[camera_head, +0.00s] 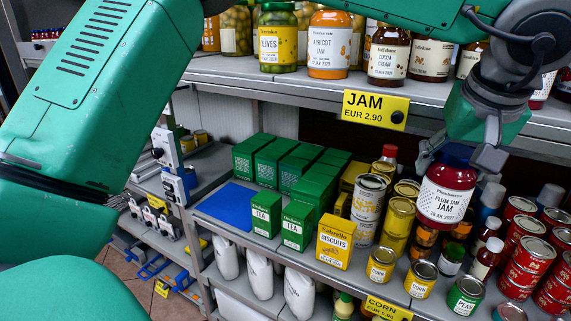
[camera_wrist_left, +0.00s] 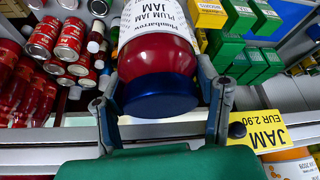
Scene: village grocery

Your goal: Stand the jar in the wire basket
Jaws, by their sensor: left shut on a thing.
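The jar is a plum jam jar (camera_head: 443,202) with dark red contents, a white label and a blue lid. My left gripper (camera_head: 462,160) is shut on it near the lid and holds it upright in front of the shelf goods. In the left wrist view the jar (camera_wrist_left: 158,55) sits between the two fingers (camera_wrist_left: 162,100), its blue lid towards the palm. No wire basket shows in either view. My right gripper is not in view.
The upper shelf with a yellow JAM sign (camera_head: 376,108) bears several jars. Below are green tea boxes (camera_head: 298,226), a biscuits box (camera_head: 336,242), stacked cans (camera_head: 369,196) and red cans (camera_head: 530,254). A flat blue patch (camera_head: 226,205) on the lower shelf is clear.

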